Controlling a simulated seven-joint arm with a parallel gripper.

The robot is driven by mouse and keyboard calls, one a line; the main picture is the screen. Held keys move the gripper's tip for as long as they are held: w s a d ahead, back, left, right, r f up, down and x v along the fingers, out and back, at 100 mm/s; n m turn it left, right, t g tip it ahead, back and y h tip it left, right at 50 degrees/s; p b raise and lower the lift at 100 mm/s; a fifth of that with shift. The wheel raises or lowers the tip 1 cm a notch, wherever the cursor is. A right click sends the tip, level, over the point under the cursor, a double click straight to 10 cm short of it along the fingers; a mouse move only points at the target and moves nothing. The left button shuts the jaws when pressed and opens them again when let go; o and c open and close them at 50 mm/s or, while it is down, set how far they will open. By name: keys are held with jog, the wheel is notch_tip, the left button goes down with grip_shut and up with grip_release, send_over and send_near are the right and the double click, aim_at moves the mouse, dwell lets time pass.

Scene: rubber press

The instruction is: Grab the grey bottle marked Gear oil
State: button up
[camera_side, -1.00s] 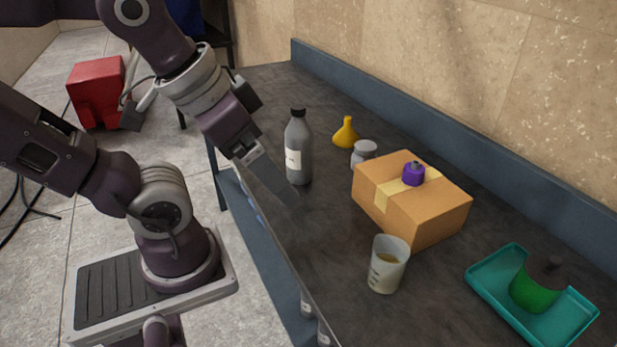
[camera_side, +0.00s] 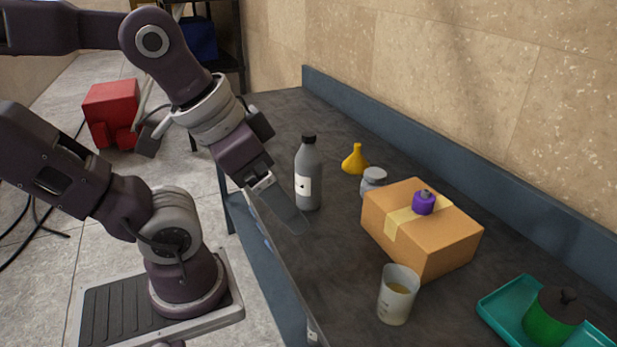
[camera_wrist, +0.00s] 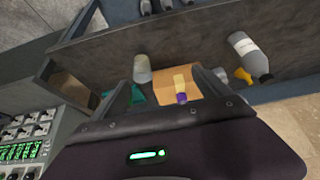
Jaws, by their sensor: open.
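The grey bottle (camera_side: 309,172) stands upright on the dark bench, with a black cap and a white label whose writing is too small to read. My gripper (camera_side: 300,226) is in front of the bottle and a little lower in the side view, apart from it and empty. In the wrist view the bottle (camera_wrist: 250,56) shows at the upper right, outside the fingers. My gripper (camera_wrist: 167,92) is open there, with the fingers spread wide and the cardboard box seen between them.

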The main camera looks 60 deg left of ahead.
jog(key=w+a+r+n+g, duration=0.25)
jog(key=w+a, duration=0.25)
jog(key=w, duration=0.3)
jog(key=n+g, duration=0.3)
jog(key=n, duration=0.5)
send_over(309, 149)
jog(key=w+a, duration=0.2)
notch_tip(309, 149, down, 7)
jog(key=shift+r, duration=0.1)
jog(key=f, duration=0.2)
jog(key=s+f, duration=0.1)
jog(key=f, duration=0.4)
jog(key=shift+s+d, duration=0.15)
jog(key=shift+d, duration=0.05)
jog(key=shift+r, duration=0.15)
grip_shut()
